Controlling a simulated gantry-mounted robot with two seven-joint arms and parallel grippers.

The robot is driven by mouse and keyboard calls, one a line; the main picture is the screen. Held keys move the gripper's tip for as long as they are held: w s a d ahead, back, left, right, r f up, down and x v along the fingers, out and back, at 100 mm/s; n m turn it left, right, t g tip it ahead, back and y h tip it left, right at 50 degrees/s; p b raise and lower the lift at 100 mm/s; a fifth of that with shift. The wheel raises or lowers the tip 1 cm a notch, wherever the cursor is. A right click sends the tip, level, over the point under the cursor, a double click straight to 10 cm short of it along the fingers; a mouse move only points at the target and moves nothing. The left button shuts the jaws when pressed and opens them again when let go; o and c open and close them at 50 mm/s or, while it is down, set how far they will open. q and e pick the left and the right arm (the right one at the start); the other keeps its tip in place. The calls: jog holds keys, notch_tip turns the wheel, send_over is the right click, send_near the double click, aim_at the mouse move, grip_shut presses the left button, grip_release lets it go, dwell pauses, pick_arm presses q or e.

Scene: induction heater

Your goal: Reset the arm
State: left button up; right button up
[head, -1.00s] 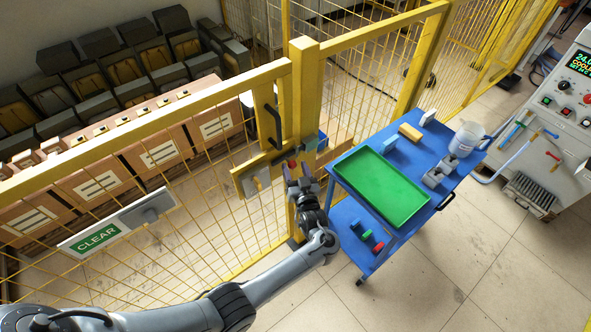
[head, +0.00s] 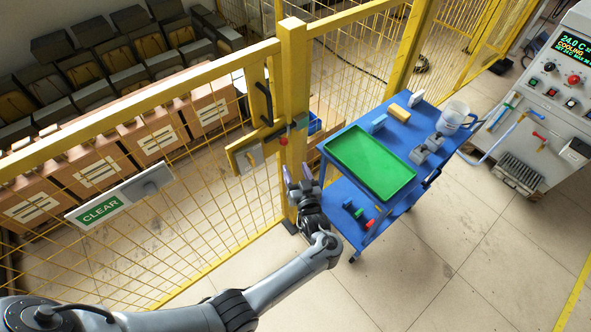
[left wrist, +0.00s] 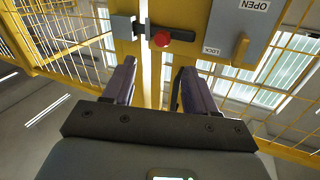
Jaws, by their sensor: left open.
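My left arm comes in from the left in the head view. Its gripper (head: 304,180) is open and empty, beside the yellow gate post (head: 294,90) and a little below the gate latch with its red knob (head: 283,141). In the left wrist view the two dark fingers (left wrist: 152,85) stand apart with nothing between them. Beyond their tips are the red knob (left wrist: 161,39) and a grey plate marked OPEN and LOCK (left wrist: 236,35). The fingers look apart from the latch. My right gripper is not in view.
A blue cart (head: 405,131) with a green tray (head: 398,184) stands just right of my gripper. The yellow mesh fence (head: 200,170) carries a CLEAR sign (head: 100,209). A heater console (head: 560,90) stands at the right. The floor at front right is clear.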

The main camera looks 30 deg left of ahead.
pick_arm(q)
jog(key=shift+a, duration=0.1)
jog(key=s+d+f+m+g+h, duration=0.2)
jog(key=s+f+m+h, duration=0.1)
jog(key=s+f+h, duration=0.6)
jog(key=s+d+r+m+g+h, duration=0.2)
jog(key=s+r, duration=0.1)
jog(key=s, duration=0.4)
jog(key=s+d+r+m+g+h, duration=0.1)
jog(key=s+d+r+m+g, duration=0.15)
jog(key=s, duration=0.55)
jog(key=s+d+r+m+g+h, duration=0.1)
jog(key=s+r+m+h, duration=0.2)
jog(key=s, duration=0.4)
notch_tip(320, 180, up, 25)
jog(key=p, duration=2.3)
jog(key=shift+s+d+y+p, duration=0.15)
jog(key=shift+s+y+p, duration=0.2)
jog(key=shift+y+p, duration=0.05)
